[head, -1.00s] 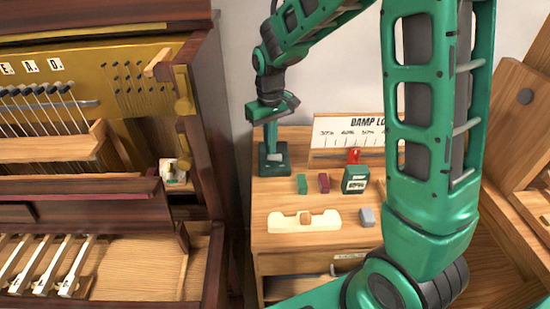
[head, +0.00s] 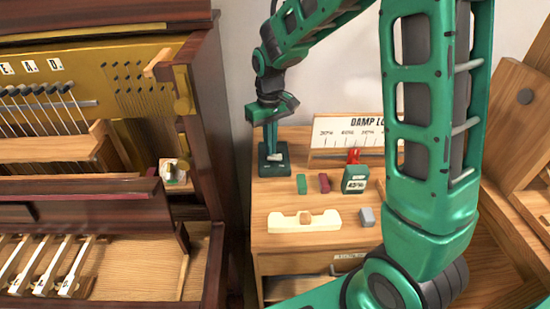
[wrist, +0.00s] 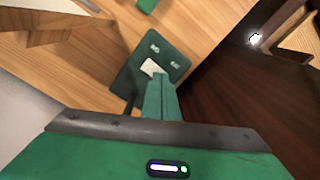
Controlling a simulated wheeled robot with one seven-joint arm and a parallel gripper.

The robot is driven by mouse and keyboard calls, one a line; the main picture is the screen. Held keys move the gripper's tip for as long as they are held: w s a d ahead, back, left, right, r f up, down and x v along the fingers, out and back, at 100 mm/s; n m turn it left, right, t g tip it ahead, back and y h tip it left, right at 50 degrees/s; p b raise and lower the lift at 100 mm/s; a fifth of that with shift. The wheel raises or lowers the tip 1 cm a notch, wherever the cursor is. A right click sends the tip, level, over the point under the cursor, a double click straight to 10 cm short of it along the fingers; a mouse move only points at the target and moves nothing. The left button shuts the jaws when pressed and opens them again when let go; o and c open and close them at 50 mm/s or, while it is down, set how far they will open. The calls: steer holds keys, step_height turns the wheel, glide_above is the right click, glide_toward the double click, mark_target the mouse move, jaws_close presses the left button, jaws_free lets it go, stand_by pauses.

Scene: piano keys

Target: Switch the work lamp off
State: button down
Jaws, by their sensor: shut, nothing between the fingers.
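A dark green switch box (head: 268,168) stands at the back left of the wooden bench top. My gripper (head: 273,158) is shut and empty, pointing down over the box. In the wrist view my gripper's fingertips (wrist: 160,78) are right at the rocker's edge and hide part of it. I cannot tell whether they touch it.
A cream holder (head: 303,221) lies nearer, with a grey block (head: 367,217). The dark piano case (head: 205,150) rises close on the left.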

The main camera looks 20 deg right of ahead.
steer(key=shift+f, duration=0.6)
stand_by(0.3)
steer(key=shift+r, duration=3.5)
steer(key=shift+r, duration=0.1)
